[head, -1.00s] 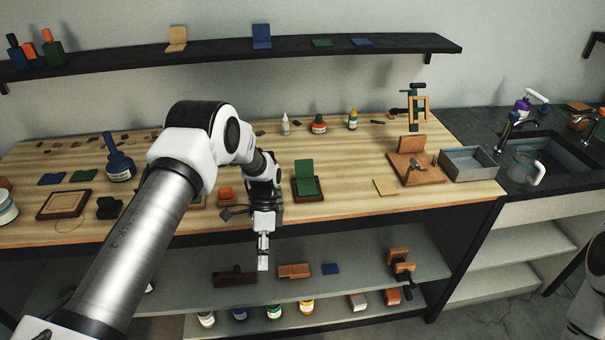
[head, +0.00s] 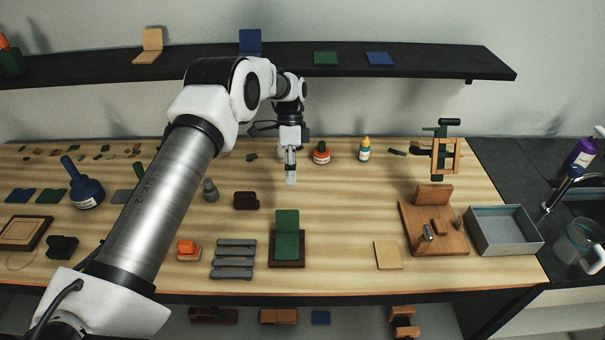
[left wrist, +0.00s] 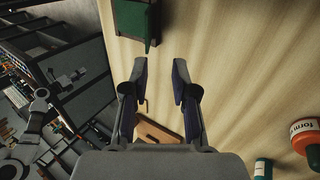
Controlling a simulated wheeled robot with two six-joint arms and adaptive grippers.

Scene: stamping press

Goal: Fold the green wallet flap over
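The green wallet (head: 287,246) lies open in a dark brown wooden holder (head: 288,264) near the table's front edge. Its flap (head: 287,221) stands up at the far side, away from the lower panel. My left gripper (head: 291,181) hangs fingers down beyond the wallet, apart from it and seemingly above the tabletop. In the left wrist view, its two dark fingers (left wrist: 160,68) are spread with nothing between them. The wallet's green (left wrist: 132,10) shows at the top edge there, partly cut off. My right gripper is not in view.
A grey slatted rack (head: 233,259) and an orange-topped block (head: 188,249) stand left of the wallet. A tan panel (head: 388,254) lies right, with clear table between.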

